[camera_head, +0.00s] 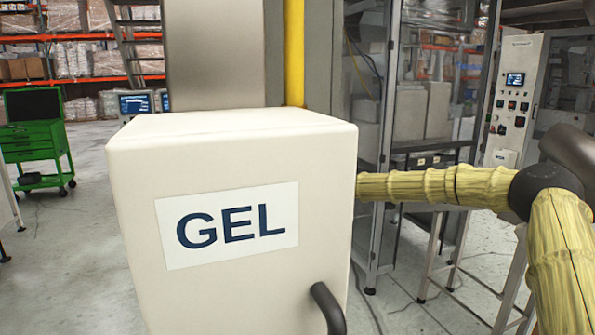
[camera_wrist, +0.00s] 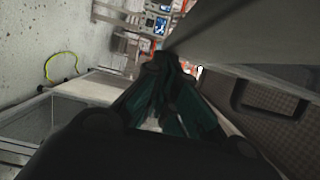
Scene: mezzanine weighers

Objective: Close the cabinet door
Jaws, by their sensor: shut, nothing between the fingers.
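A white cabinet (camera_head: 240,290) with rounded edges fills the lower middle of the head view. Its near face carries a "GEL" label (camera_head: 228,226) and a dark curved handle (camera_head: 328,308) at the lower right. I cannot tell from this view whether the door is ajar. My yellow-sleeved arm reaches in from the right and passes out of sight behind the cabinet's right edge, so my gripper is hidden there. In the wrist view my gripper (camera_wrist: 165,58) has its dark green fingers together and empty. Its tips are close to a large grey panel (camera_wrist: 250,35); contact is unclear.
A glazed machine frame (camera_head: 385,140) stands behind my arm. A control panel (camera_head: 514,100) is at the right. A green tool cart (camera_head: 35,140) stands at the left. Open floor (camera_head: 85,240) lies left of the cabinet. A yellow cable loop (camera_wrist: 60,68) shows in the wrist view.

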